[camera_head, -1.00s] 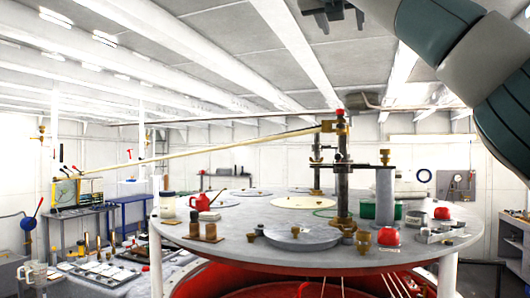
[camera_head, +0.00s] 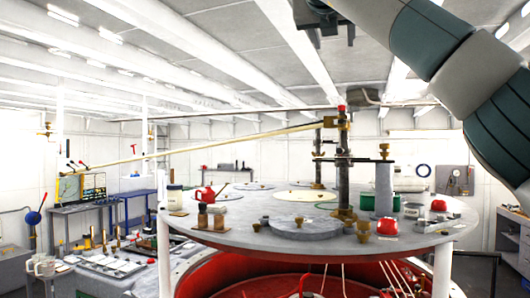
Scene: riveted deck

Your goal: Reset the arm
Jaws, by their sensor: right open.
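My right arm comes in from the upper right. My right gripper (camera_head: 325,24) hangs at the top of the head view, high in front of the ceiling, with its upper part cut off by the frame edge. It is open, and nothing shows between its fingers. It is well above the round table (camera_head: 240,234) and apart from everything on it. My left gripper and arm are not in view.
Side benches hold instruments at left. The air around the gripper looks clear.

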